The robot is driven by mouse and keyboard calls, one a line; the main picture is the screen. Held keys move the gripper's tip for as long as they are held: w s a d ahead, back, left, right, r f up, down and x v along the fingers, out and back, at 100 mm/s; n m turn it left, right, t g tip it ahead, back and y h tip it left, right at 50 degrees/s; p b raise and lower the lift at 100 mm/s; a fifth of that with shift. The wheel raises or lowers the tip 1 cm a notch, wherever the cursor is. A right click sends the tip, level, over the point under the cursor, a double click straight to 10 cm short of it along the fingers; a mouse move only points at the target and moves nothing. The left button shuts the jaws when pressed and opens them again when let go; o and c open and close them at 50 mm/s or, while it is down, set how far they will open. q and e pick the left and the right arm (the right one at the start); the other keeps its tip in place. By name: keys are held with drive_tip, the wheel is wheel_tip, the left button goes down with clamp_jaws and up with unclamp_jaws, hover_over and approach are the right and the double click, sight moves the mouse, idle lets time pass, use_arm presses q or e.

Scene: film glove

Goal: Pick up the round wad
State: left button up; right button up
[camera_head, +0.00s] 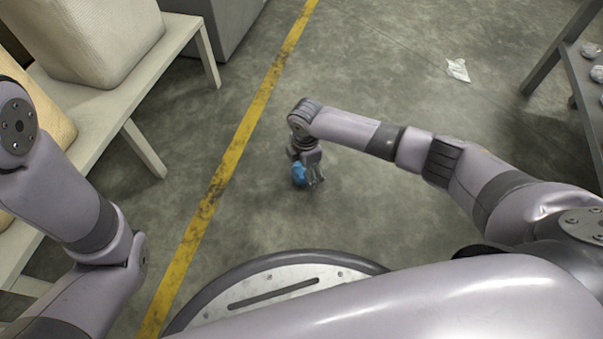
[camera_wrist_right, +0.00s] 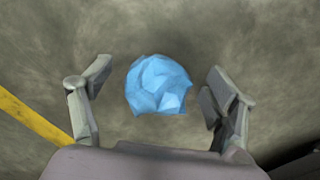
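The round wad (camera_head: 299,174) is a crumpled light-blue ball on the grey concrete floor, just right of the yellow line. My right gripper (camera_head: 311,180) is low over the floor at the wad and partly covers it in the head view. In the right wrist view the wad (camera_wrist_right: 158,84) lies between the two spread fingers of the right gripper (camera_wrist_right: 157,92), with a gap on each side. The right gripper is open and holds nothing. My left arm comes in at the left, but its gripper is outside the picture.
A crumpled white scrap (camera_head: 458,70) lies on the floor at the upper right. A pale bench (camera_head: 150,85) with large beige sacks (camera_head: 95,35) stands at the left. A dark rack (camera_head: 545,70) with grey lumps is at the right edge. The floor between is clear.

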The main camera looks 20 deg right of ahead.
drive_tip(key=c, duration=1.1)
